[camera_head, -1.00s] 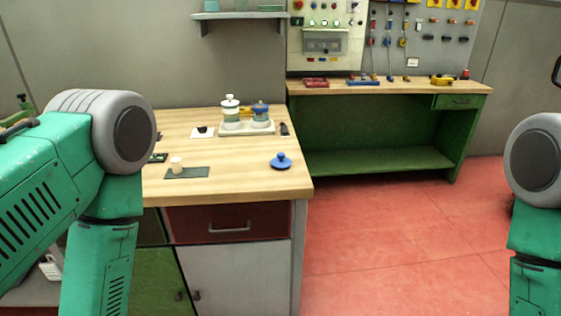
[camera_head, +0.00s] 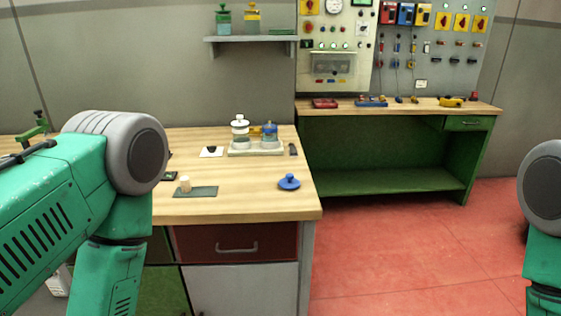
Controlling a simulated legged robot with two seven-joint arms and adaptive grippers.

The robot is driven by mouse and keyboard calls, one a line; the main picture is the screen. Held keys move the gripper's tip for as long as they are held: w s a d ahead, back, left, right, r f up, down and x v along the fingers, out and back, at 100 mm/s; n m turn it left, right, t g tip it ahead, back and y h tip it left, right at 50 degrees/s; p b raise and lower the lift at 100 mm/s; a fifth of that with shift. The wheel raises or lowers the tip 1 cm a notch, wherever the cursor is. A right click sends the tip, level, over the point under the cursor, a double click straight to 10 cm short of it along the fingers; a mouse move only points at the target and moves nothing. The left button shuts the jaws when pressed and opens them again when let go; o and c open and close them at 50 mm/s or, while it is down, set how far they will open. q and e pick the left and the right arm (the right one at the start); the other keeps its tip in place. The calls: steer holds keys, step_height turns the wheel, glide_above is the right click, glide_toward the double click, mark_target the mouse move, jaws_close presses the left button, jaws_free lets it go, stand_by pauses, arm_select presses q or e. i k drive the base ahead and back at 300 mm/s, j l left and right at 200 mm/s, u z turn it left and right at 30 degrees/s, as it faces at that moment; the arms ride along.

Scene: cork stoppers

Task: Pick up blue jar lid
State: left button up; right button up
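The blue jar lid (camera_head: 289,182) is a round disc with a knob on top. It lies alone on the wooden table (camera_head: 250,205), near its right front corner. Two jars stand on a pale tray (camera_head: 233,152) at the back of the table: a white-topped jar (camera_head: 240,130) and a blue-topped jar (camera_head: 269,135). A pale cork stopper (camera_head: 185,184) stands on a dark mat (camera_head: 207,192) left of the lid. Only upper parts of my two green arms show, at the left and right edges. Both grippers are out of the picture.
A small dark object (camera_head: 293,149) lies right of the tray. A white card (camera_head: 211,152) lies left of it. A green workbench (camera_head: 385,160) stands behind to the right, with red floor (camera_head: 410,250) clear before it. A wall shelf (camera_head: 250,40) hangs above the table.

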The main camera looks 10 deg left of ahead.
mark_target(289, 181)
steer(key=i+l+u, duration=0.35)
steer(key=i+l, duration=0.45)
steer(key=i, duration=0.1)
